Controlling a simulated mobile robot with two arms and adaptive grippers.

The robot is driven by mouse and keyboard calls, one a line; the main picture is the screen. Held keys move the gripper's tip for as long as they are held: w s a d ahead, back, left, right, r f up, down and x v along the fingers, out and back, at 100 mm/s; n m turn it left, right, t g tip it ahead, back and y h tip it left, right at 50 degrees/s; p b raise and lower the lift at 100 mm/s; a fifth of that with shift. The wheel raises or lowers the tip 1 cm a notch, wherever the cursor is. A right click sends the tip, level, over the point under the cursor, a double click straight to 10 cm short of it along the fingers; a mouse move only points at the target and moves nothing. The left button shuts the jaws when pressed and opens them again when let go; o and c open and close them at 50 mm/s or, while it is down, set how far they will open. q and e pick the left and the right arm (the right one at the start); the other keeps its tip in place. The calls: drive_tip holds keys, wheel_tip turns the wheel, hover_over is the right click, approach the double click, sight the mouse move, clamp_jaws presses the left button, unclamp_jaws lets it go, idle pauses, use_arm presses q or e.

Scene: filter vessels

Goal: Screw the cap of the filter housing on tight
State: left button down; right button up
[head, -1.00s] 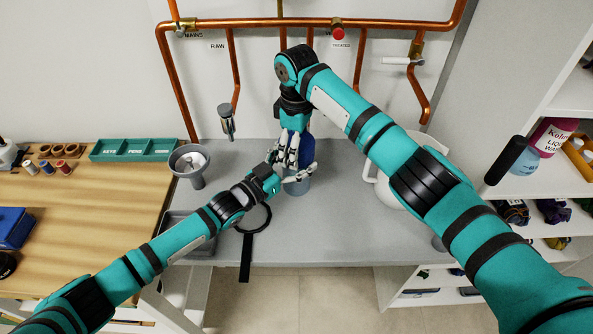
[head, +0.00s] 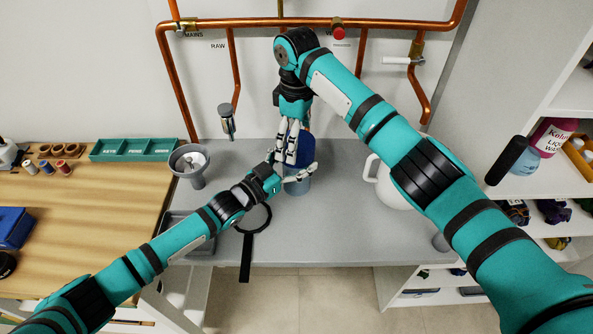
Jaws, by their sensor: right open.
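The filter housing stands on the grey bench in the head view. Its blue upper part (head: 305,150) shows to the right of my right fingers, and its grey-blue lower part (head: 297,187) shows below. My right gripper (head: 287,158) points down from above, open, with its fingers in front of and left of the blue part. Whether they touch it, I cannot tell. My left gripper (head: 291,168) comes in from the front left, with its fingers spread around the lower part. Its grip is unclear. The fingers hide much of the housing, including any gap under the cap.
A black ring-shaped strap wrench (head: 246,258) lies at the bench's front. A grey funnel-like vessel (head: 190,182) stands left and a white jug (head: 384,190) right, partly behind my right arm. Copper pipes (head: 262,23) run along the wall. A wooden table (head: 70,225) adjoins on the left.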

drive_tip(key=shift+r, duration=0.55)
drive_tip(key=shift+r, duration=0.1)
wheel_tip(320, 180, up, 3)
drive_tip(key=n, duration=0.4)
drive_tip(key=shift+r, duration=0.2)
drive_tip(key=shift+f, duration=0.1)
drive_tip(key=shift+f, duration=4)
drive_tip(key=shift+c, duration=0.4)
drive_tip(key=c, duration=1.1)
